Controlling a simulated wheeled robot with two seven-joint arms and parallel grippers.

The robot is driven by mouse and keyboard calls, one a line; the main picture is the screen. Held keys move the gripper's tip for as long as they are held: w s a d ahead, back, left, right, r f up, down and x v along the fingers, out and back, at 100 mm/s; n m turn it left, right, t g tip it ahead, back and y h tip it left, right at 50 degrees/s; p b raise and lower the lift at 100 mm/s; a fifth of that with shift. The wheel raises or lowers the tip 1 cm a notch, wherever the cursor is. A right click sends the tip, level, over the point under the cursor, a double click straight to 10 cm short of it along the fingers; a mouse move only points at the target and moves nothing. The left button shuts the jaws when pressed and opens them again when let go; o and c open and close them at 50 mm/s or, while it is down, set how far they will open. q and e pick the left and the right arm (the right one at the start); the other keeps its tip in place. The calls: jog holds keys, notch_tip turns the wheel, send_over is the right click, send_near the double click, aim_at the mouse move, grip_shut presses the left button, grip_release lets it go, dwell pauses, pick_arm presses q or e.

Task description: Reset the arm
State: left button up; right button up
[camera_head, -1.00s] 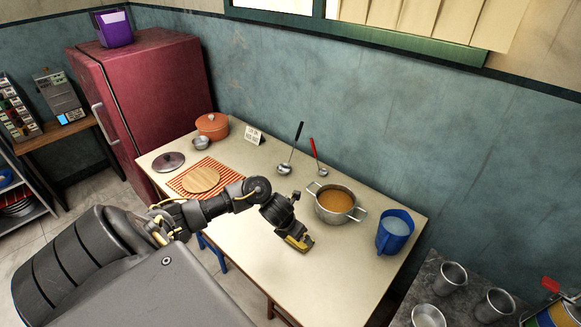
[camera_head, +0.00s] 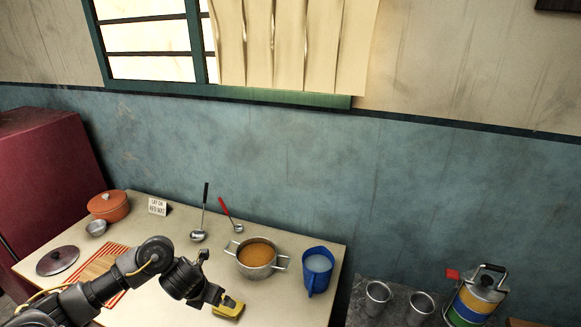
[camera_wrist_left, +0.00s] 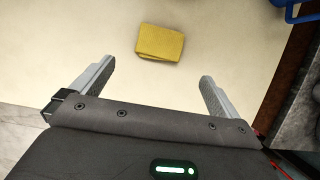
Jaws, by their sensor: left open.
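My left gripper (camera_head: 213,297) is over the front part of the table, left of and nearer than the soup pot. In the left wrist view its two fingers (camera_wrist_left: 157,74) are spread wide with nothing between them. My right arm and gripper are not in view.
The table (camera_head: 180,222) holds a pot of orange soup (camera_head: 257,254), a blue jug (camera_head: 318,270), two ladles (camera_head: 198,236), an orange pot (camera_head: 108,206), a lid (camera_head: 57,261) and a cutting board (camera_head: 98,268). Metal cups (camera_head: 378,297) stand on the counter at right.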

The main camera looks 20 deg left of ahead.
pick_arm(q)
jog(key=s+d+f+n+t+h, duration=0.1)
jog(key=s+d+n, duration=0.2)
jog(key=d+n, duration=0.5)
jog(key=s+d+f+n+t, duration=0.1)
jog(key=s+d+n+t, duration=0.15)
jog(key=d+n, duration=0.5)
jog(key=s+n+g, duration=0.5)
jog(key=s+n, duration=1.2)
jog(key=n, duration=0.2)
notch_tip(320, 180, down, 28)
jog(key=b, duration=0.2)
jog(key=s+a+f+g, duration=0.1)
jog(key=s+f, duration=0.7)
jog(key=s+a+f+m+g+y+b, duration=0.1)
jog(key=s+a+f, duration=0.1)
jog(key=s+f, duration=0.6)
jog(key=shift+s+a+f, duration=0.25)
jog(key=shift+s+a, duration=0.05)
jog(key=shift+s, duration=0.05)
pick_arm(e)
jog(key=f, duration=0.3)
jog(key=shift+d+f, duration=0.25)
